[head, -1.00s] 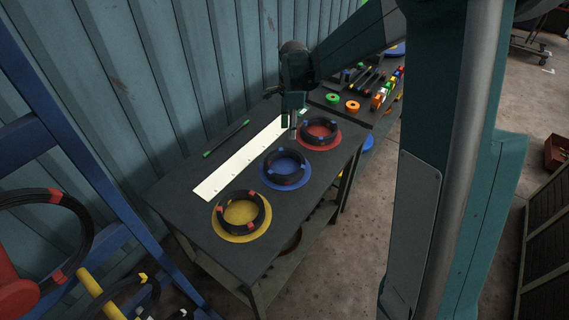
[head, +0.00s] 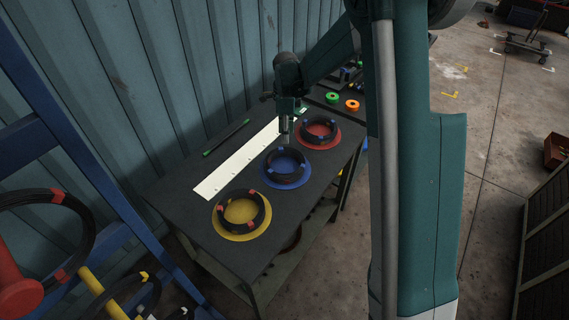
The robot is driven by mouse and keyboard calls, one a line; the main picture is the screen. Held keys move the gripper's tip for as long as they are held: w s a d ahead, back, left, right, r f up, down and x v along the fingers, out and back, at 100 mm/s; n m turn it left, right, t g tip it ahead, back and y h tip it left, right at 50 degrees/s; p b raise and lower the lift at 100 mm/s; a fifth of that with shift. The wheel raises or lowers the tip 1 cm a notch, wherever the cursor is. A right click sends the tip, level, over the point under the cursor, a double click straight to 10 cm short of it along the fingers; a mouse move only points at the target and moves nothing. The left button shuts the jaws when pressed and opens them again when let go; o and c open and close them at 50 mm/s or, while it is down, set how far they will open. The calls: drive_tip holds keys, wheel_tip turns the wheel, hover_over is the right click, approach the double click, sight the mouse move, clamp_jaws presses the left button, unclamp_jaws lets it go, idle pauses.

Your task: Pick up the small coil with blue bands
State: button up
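Three black coils lie on coloured discs on the dark table. The coil (head: 269,175) on the blue disc (head: 306,179) shows blue bands. The coil (head: 304,135) on the red disc (head: 338,137) also shows blue bands. The coil (head: 219,216) on the yellow disc (head: 240,212) has red bands.
A white strip (head: 235,165) and a dark rod with green ends (head: 227,138) lie behind the discs. Green (head: 332,98) and orange (head: 352,105) rings sit at the far right. A blue rack (head: 110,190) with more coils stands at left, beside the wall.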

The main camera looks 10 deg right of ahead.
sight(285, 149)
drive_tip(key=shift+f, duration=1.2)
drive_tip(key=shift+f, duration=0.1)
drive_tip(key=shift+f, duration=2.5)
clamp_jaws()
